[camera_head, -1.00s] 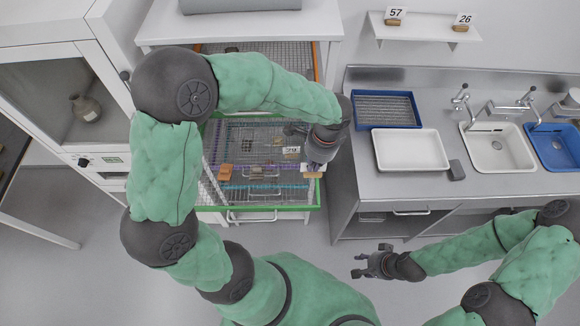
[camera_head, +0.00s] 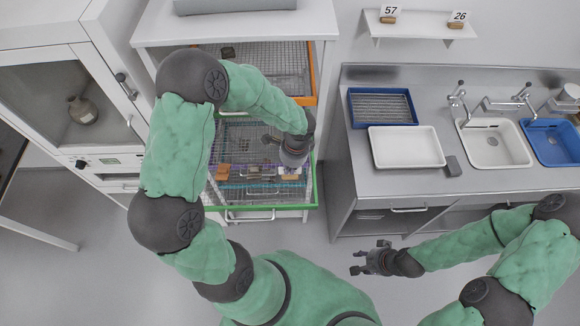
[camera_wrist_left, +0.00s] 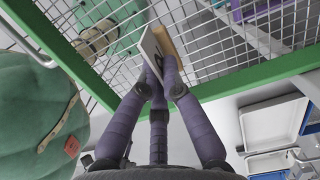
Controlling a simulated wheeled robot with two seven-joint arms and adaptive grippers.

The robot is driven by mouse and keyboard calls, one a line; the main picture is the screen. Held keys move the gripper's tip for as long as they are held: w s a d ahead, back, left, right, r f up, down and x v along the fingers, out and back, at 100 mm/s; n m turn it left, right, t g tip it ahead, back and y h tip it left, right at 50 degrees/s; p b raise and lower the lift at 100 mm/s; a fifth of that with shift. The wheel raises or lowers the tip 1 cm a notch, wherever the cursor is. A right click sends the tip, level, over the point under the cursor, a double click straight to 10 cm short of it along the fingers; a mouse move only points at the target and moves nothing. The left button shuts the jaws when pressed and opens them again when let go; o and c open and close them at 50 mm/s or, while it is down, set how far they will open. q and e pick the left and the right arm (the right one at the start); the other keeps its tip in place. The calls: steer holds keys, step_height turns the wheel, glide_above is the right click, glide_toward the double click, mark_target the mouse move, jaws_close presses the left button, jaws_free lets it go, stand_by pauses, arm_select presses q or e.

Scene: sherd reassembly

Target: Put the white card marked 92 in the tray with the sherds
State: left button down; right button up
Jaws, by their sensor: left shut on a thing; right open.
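My left gripper (camera_head: 290,163) is over the green-rimmed mesh tray (camera_head: 262,208). It is shut on a white card with a wooden base (camera_wrist_left: 152,48), seen near edge-on between the fingertips (camera_wrist_left: 160,78) in the left wrist view; its number cannot be read. In the head view the card and its pale wooden base (camera_head: 288,171) show just below the gripper. Several sherds, one of them orange-brown (camera_head: 222,171), lie in the mesh tray. My right gripper (camera_head: 371,259) is open and empty above the floor, in front of the counter.
Cards marked 57 (camera_head: 389,13) and 26 (camera_head: 459,19) stand on a wall shelf. A white tray (camera_head: 406,147), a blue rack (camera_head: 382,106) and a dark block (camera_head: 452,165) sit on the counter beside two sinks. An orange-rimmed mesh tray (camera_head: 312,80) is above the green one.

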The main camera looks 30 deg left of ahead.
mark_target(294, 175)
arm_select(q)
steer(key=shift+f, duration=0.1)
steer(key=c, duration=1.9)
jaws_free()
steer(key=o, duration=0.5)
steer(key=r, duration=0.4)
steer(key=d+r, duration=0.1)
steer(key=r, duration=0.7)
steer(key=shift+w+d+r, duration=0.1)
steer(key=shift+w+d, duration=0.1)
steer(key=shift+w, duration=0.1)
